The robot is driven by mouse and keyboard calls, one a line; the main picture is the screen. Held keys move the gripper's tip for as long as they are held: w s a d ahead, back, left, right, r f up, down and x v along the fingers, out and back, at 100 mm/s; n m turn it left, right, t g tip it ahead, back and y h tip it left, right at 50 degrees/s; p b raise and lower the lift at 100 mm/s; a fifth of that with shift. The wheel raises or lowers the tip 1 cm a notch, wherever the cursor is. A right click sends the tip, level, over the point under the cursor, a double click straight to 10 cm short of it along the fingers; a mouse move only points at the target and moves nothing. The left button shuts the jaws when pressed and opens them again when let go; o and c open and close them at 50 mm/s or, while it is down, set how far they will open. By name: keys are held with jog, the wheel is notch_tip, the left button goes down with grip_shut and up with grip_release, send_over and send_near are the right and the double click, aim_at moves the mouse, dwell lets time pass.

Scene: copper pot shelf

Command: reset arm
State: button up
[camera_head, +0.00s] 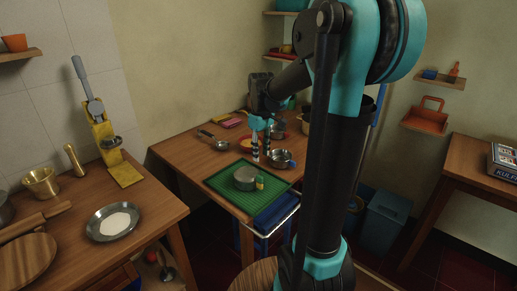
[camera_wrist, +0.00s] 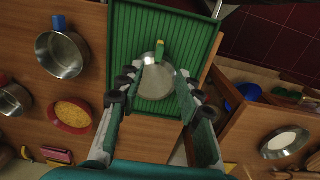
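My gripper (camera_head: 261,155) hangs over the wooden table, just behind a small metal pot (camera_head: 244,180) in the head view. The pot has a yellow-green handle and stands on a green ribbed mat (camera_head: 222,178). In the wrist view, my gripper's two fingers (camera_wrist: 158,82) are spread wide, with nothing gripped between them. The pot (camera_wrist: 157,85) shows beyond and between the fingertips, on the green mat (camera_wrist: 185,20). The fingers hide part of the mat.
A metal pot with a blue handle (camera_wrist: 62,53) and a red bowl of yellow food (camera_wrist: 70,116) stand left of the mat in the wrist view. The left table (camera_head: 155,212) holds a metal dish (camera_head: 90,225) and a yellow press (camera_head: 103,130). A blue bin (camera_head: 385,222) stands right.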

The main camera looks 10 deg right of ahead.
jog(key=s+f+m+t, duration=0.2)
jog(key=s+f, duration=0.4)
jog(key=s, duration=0.3)
jog(key=s+d+f+m+t, duration=0.1)
jog(key=s+f+m+t, duration=0.1)
jog(key=s+f+m, duration=0.3)
jog(key=s+f, duration=0.1)
jog(key=s, duration=0.3)
dwell(1.4)
